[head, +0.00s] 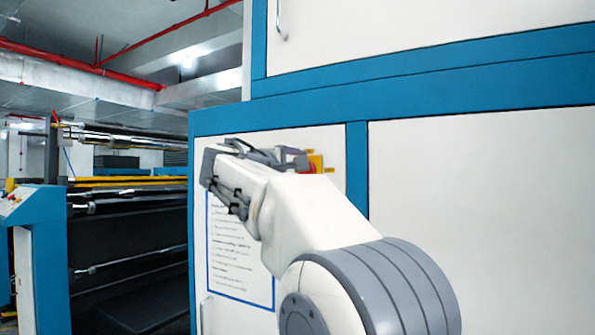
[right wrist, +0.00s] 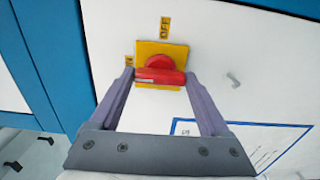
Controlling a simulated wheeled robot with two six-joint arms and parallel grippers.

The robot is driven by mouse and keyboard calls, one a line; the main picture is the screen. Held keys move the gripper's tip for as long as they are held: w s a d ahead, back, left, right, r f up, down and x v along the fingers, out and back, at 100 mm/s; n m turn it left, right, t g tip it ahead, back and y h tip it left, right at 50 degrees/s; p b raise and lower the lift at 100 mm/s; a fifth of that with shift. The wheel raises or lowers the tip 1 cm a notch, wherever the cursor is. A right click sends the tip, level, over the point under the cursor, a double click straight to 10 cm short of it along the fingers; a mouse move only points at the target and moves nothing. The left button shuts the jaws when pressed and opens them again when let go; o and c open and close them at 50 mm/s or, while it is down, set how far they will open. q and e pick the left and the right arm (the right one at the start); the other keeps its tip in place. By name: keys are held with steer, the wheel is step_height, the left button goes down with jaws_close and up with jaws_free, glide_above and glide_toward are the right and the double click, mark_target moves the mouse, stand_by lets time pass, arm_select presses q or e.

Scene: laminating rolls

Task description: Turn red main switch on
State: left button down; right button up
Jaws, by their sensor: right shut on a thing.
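The red main switch (right wrist: 160,76) sits on a yellow plate (right wrist: 177,52) on the white cabinet panel. In the right wrist view its red handle lies across the picture, left to right. An OFF label (right wrist: 165,27) is above the plate, and a small label (right wrist: 129,62), apparently ON, is at its left. My right gripper (right wrist: 160,79) is shut on the handle, one finger at each end. In the head view the red switch (head: 309,167) and yellow plate (head: 317,163) show partly behind my right arm. My left gripper is not in view.
A blue-framed notice sheet (head: 240,260) is on the panel below the switch; it also shows in the right wrist view (right wrist: 265,140). Blue frame strips (head: 357,165) edge the panel. A dark roller machine (head: 130,235) stands at the left, with a blue control post (head: 42,250).

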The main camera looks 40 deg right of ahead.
steer(key=o, duration=1.2)
steer(key=shift+d, duration=0.1)
steer(key=b+v, duration=0.1)
steer(key=v, duration=0.9)
steer(key=shift+s+a, duration=0.15)
steer(key=shift+a, duration=0.1)
